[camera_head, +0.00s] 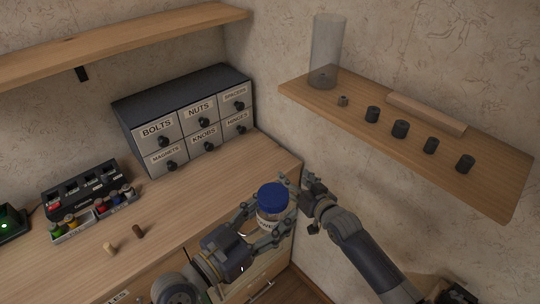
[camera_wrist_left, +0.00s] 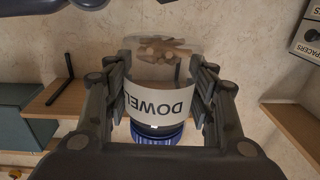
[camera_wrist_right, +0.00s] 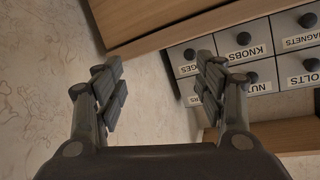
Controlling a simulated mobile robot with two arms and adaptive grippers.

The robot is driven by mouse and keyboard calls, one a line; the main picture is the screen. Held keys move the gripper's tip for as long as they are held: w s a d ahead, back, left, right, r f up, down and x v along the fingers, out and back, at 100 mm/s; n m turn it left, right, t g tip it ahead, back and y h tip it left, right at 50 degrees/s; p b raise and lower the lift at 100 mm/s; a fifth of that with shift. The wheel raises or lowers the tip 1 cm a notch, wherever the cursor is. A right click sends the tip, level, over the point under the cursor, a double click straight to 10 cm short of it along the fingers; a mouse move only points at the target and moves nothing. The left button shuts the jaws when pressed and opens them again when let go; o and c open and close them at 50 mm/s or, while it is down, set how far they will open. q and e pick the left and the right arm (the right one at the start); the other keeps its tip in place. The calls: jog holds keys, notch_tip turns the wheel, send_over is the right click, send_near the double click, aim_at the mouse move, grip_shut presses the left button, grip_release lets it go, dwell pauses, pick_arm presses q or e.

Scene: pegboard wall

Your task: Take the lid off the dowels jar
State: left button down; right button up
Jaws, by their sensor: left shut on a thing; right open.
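The dowels jar (camera_head: 266,222) is a clear jar with a white label and a blue lid (camera_head: 273,196). It is held above the front right of the workbench. My left gripper (camera_head: 266,226) is shut on the jar's sides. In the left wrist view, the jar (camera_wrist_left: 160,98) appears inverted between the fingers, with tan dowels inside and the lid (camera_wrist_left: 158,138) on. My right gripper (camera_head: 298,187) is just right of the lid in the head view. The right wrist view shows it (camera_wrist_right: 160,92) open, with nothing between its fingers.
A drawer cabinet (camera_head: 190,120) stands at the back of the workbench (camera_head: 185,205). A charger-like black rack (camera_head: 82,188) and small bottles are at left; two small pegs (camera_head: 138,231) lie on the bench. A wall shelf (camera_head: 400,150) at right holds a clear cylinder (camera_head: 326,50) and several dark knobs.

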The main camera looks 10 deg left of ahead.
jog(key=w+a+r+n+y, duration=0.2)
jog(key=a+r+n, duration=0.2)
jog(key=a+r, duration=0.6)
jog(key=w+a+r+n+t+y, duration=0.1)
jog(key=a+r+n, duration=0.45)
jog(key=r, duration=0.75)
jog(key=w+a+r+n+y, duration=0.25)
jog(key=a+r, duration=0.55)
jog(key=r, duration=0.4)
jog(key=s+r+m+y, duration=0.1)
jog(key=s+r+m, duration=0.2)
jog(key=r, duration=0.9)
jog(key=s+r+m+y, duration=0.1)
jog(key=s+r+m, duration=0.1)
jog(key=r, duration=1.1)
jog(key=m+g+h, duration=1.3)
jog(key=m+h, duration=0.3)
jog(key=m, duration=0.7)
send_over(271, 195)
notch_tip(271, 195, down, 30)
jog(key=shift+a+r, duration=0.1)
jog(key=shift+f, duration=0.3)
notch_tip(271, 195, down, 7)
jog(key=shift+f, duration=0.15)
